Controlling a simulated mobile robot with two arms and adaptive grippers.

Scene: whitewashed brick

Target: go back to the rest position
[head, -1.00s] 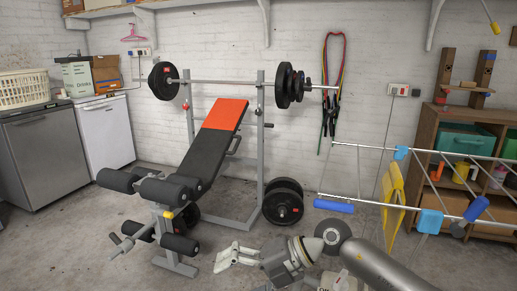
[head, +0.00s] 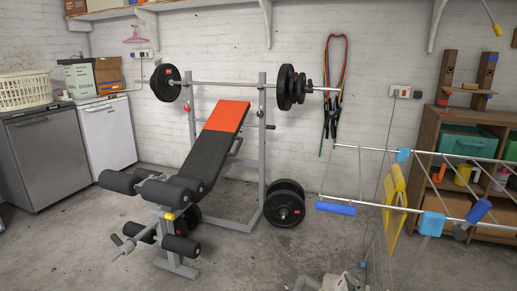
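A small piece of my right gripper (head: 325,283), pale grey, shows at the bottom edge of the head view, right of centre. Most of it is cut off by the frame, so I cannot tell whether it is open or shut. I see nothing held in the part that shows. My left gripper is not in view.
A weight bench (head: 208,150) with a barbell (head: 240,83) stands left of centre. A metal drying rack (head: 400,209) with a yellow cloth (head: 395,195) stands at right, before a wooden shelf (head: 428,135). The concrete floor (head: 250,262) between is clear.

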